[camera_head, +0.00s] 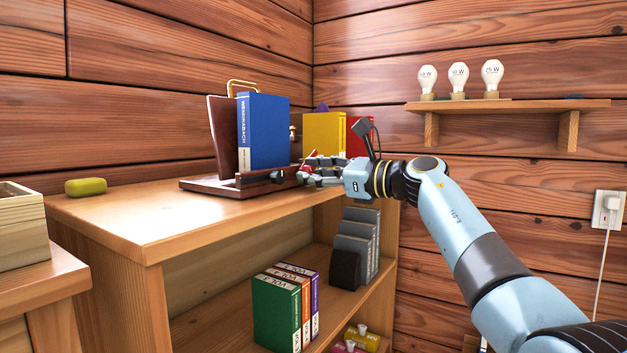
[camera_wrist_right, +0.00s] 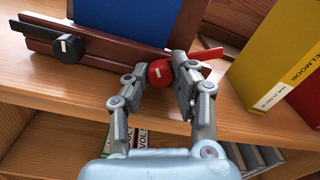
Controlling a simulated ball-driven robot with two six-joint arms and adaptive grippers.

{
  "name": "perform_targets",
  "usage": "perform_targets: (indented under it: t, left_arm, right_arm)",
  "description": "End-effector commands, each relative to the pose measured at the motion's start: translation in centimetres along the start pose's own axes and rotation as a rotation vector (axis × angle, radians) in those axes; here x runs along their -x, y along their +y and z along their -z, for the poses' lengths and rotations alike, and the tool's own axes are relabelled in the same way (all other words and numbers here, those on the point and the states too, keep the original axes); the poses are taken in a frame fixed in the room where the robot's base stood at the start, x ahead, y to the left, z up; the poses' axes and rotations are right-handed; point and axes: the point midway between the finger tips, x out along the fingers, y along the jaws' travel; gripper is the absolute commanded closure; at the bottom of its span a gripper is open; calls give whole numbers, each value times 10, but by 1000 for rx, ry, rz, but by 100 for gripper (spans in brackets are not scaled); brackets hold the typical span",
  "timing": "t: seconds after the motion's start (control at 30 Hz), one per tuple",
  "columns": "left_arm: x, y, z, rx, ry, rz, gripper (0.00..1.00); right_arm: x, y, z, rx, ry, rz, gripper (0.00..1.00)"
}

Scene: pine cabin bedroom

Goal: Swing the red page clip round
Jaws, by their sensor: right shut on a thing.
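The red page clip (camera_wrist_right: 160,72) has a round red knob with a white mark, at the front ledge of a dark wooden book stand (camera_wrist_right: 125,50). A blue book (camera_head: 263,132) stands upright on the stand. My left gripper is not in view.
The stand is on a wooden bookcase top (camera_head: 150,220), with a yellow-green object (camera_head: 86,187) at left. A yellow book (camera_head: 323,136) and a red book (camera_head: 359,137) stand behind my gripper. Bulbs sit on a wall shelf (camera_head: 505,105). The bookcase top's front left is clear.

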Motion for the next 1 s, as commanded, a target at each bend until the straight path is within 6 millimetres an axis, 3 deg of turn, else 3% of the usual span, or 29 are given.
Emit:
perform_targets:
  t: [0.63,0.67,0.8,1.0]
  left_arm:
    - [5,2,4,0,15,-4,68]
    - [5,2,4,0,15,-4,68]
    - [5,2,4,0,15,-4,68]
    - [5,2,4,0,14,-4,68]
  right_arm:
    - [0,0,1,62,3,-1,100]
    - [0,0,2,62,3,-1,74]
    - [0,0,1,61,3,-1,56]
    - [0,0,0,61,1,-1,52]
